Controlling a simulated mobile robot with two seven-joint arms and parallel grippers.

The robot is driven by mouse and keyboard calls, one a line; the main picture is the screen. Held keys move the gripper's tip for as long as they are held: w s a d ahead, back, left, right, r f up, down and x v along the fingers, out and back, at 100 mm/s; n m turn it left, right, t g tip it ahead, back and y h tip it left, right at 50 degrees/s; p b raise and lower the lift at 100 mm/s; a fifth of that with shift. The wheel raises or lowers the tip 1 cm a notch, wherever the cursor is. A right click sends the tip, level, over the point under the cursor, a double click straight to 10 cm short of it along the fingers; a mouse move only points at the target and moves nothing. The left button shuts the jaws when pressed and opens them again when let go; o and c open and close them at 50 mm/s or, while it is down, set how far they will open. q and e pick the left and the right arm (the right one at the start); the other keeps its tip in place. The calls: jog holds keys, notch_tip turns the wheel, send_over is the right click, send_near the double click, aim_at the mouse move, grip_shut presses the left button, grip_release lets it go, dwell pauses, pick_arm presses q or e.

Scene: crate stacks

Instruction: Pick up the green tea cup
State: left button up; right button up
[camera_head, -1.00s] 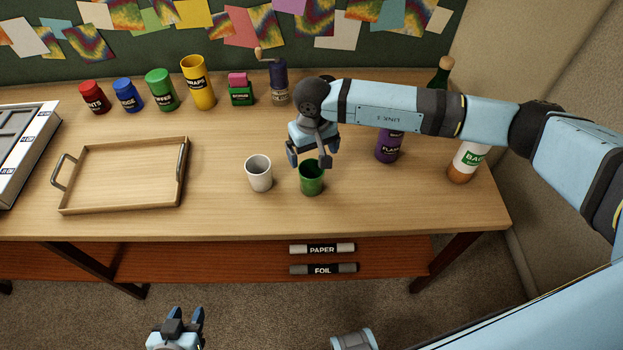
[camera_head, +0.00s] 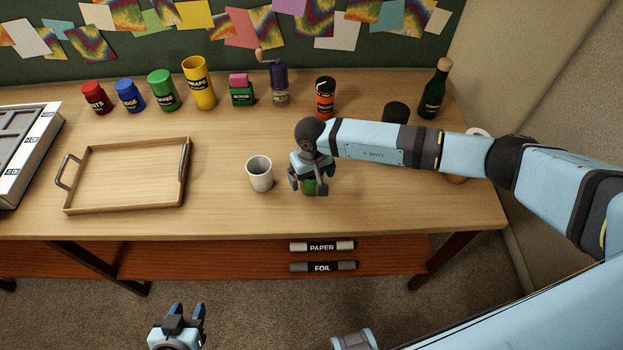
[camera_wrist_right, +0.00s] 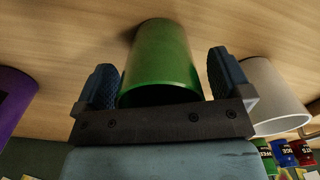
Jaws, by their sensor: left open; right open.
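The green tea cup (camera_head: 309,187) stands on the table, mostly hidden under my right gripper in the head view. My right gripper (camera_head: 308,188) is open above it with a finger on either side. In the right wrist view, the cup (camera_wrist_right: 162,62) sits between the two open fingers (camera_wrist_right: 162,82), with a visible gap to the right finger; contact on the left is hard to tell. My left gripper (camera_head: 187,312) is open and empty, low in front of the table.
A white cup (camera_head: 260,175) stands just left of the green cup. A wooden tray (camera_head: 125,207) lies further left. Several canisters, including a yellow one (camera_head: 198,85), line the back. A green bottle (camera_head: 433,95) stands back right. My right forearm partly hides a dark-topped container (camera_head: 396,112).

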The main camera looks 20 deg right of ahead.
jog(key=c, duration=1.1)
jog(key=shift+r, duration=0.2)
